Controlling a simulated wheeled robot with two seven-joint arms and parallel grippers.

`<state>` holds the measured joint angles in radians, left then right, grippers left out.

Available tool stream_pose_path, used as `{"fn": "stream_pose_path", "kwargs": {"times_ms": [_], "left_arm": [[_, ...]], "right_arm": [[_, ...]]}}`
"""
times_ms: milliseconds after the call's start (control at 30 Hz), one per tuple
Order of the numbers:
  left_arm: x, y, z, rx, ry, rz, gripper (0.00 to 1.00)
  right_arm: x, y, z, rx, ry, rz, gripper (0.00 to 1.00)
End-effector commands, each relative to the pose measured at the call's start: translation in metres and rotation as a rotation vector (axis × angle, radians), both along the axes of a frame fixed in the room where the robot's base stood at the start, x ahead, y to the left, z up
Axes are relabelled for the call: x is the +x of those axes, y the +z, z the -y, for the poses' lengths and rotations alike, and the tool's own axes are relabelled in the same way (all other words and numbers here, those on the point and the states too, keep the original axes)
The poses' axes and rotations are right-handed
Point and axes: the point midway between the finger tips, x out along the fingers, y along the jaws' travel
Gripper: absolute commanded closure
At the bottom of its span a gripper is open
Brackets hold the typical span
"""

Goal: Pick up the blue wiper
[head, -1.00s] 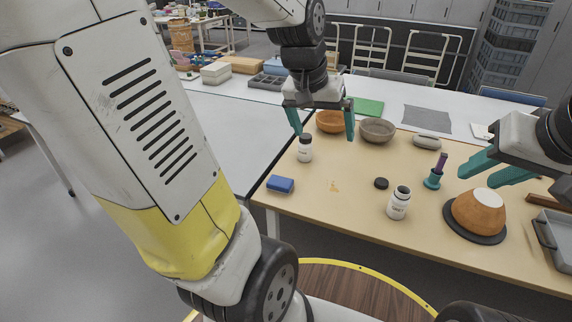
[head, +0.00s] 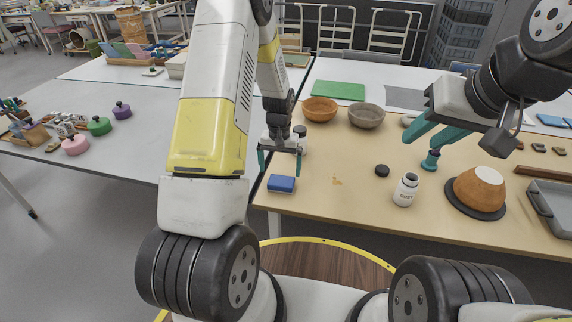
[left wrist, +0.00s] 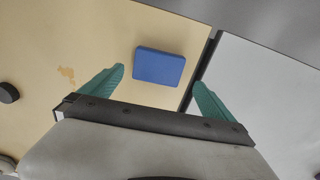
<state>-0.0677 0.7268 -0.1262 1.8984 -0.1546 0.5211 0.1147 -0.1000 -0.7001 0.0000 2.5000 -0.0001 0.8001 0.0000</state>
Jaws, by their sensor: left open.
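The blue wiper (head: 281,184) is a small blue block lying flat near the left front corner of the tan table. It also shows in the left wrist view (left wrist: 160,66), beyond and between the two teal fingertips. My left gripper (head: 280,164) is open and empty, pointing down above and just behind the wiper in the head view. A gap shows between its fingers and the wiper in the left wrist view.
A white jar (head: 405,190), a black lid (head: 382,171) and a brown bowl on a dark disc (head: 479,189) stand to the right. Another jar is partly hidden behind my left gripper. A dark gap separates the tan table from the white table (head: 150,130) at left.

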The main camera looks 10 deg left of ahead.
Motion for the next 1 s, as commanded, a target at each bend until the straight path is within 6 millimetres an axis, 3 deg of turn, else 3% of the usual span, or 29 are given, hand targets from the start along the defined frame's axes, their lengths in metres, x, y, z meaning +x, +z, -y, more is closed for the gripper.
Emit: {"fn": "stream_pose_path", "kwargs": {"times_ms": [400, 733, 1000], "left_arm": [[-0.002, -0.056, 0.003, 0.0, 0.002, -0.003, 0.0], [-0.002, -0.062, 0.003, -0.001, 0.001, 0.0, 0.0], [-0.002, -0.062, 0.003, 0.0, 0.001, 0.0, 0.53]], "right_arm": [[0.0, 0.0, 0.0, 0.0, 0.0, 0.0, 0.64], [0.0, 0.0, 0.0, 0.0, 0.0, 0.0, 0.64], [0.0, 0.0, 0.0, 0.0, 0.0, 0.0, 0.64]]}}
